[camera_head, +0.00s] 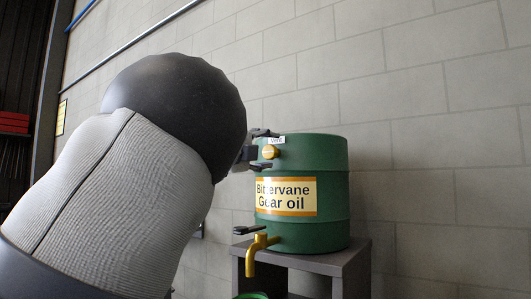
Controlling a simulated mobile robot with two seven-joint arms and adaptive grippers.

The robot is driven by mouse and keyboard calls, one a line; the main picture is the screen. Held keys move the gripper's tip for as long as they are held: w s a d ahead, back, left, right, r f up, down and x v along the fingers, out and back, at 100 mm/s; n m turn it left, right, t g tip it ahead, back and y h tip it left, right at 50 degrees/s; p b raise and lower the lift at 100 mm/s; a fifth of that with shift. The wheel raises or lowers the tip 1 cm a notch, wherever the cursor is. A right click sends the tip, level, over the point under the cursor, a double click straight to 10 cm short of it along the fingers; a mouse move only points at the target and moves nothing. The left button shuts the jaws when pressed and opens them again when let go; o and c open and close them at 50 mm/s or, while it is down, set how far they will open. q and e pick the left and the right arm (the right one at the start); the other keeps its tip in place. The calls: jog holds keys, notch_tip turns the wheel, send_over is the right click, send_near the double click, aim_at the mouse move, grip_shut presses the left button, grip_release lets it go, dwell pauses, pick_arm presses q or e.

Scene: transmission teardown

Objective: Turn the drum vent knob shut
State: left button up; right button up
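A green drum (327,175) labelled "Bittervane Gear oil" stands upright on a dark grey stand. The yellow vent knob (269,152) is on its upper side, under a small white "Vent" label (277,140). My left arm comes in from the left and hides much of the view. My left gripper (261,150) is at the knob, one dark finger above it and one below. The fingers look spread, with gaps to the knob; whether either touches it cannot be told. The gripper's body is mostly hidden behind my arm. My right gripper is out of view.
A brass tap (257,253) with a dark handle (249,230) sticks out low on the drum. The rim of a green container (251,296) shows below it. The stand (346,262) is against a grey block wall (430,130). The drum's right side is clear.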

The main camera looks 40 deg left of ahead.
pick_arm(q)
jog(key=shift+f, duration=0.15)
jog(key=s+d+f, duration=0.1)
jog(key=s, duration=1.1)
jog(key=shift+d, duration=0.2)
jog(key=shift+w, duration=0.1)
